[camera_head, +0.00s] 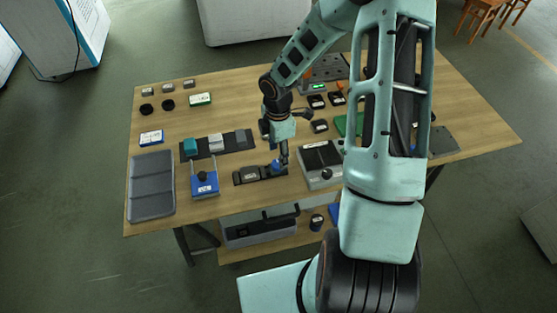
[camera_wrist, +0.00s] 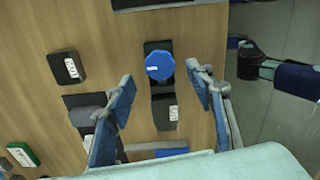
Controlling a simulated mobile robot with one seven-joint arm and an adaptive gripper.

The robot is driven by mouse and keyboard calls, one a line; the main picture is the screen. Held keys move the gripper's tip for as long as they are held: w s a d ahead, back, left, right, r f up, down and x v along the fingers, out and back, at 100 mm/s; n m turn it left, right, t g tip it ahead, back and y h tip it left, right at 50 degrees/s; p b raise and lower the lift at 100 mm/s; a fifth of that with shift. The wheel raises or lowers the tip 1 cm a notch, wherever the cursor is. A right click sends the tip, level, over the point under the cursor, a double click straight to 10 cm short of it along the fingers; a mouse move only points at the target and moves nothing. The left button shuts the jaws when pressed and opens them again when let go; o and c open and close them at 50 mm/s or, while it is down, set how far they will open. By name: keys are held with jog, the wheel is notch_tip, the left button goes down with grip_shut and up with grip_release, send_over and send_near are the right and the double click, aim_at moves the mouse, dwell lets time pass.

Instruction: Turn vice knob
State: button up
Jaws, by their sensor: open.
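The blue round vice knob (camera_wrist: 159,65) with a small white mark shows in the wrist view, at one end of the dark vice (camera_wrist: 163,112). In the head view the knob (camera_head: 277,165) is a small blue spot, partly hidden by my gripper, and the vice (camera_head: 248,175) lies to its left on the table. My gripper (camera_wrist: 160,75) is open, with blue-padded fingers on both sides of the knob in the picture. Gaps show between the knob and each finger. In the head view my gripper (camera_head: 284,154) points down over the knob; its height above it is hard to tell.
The wooden table (camera_head: 235,92) holds a grey tray (camera_head: 151,188), a blue-based device (camera_head: 204,184) at left and a grey box (camera_head: 321,165) just right of the knob. Small dark blocks (camera_head: 319,126) lie behind. Bare wood is left of the vice.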

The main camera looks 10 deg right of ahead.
aim_at(278, 161)
jog(key=shift+f, duration=2.2)
jog(key=shift+c, duration=0.3)
jog(key=c, duration=1.1)
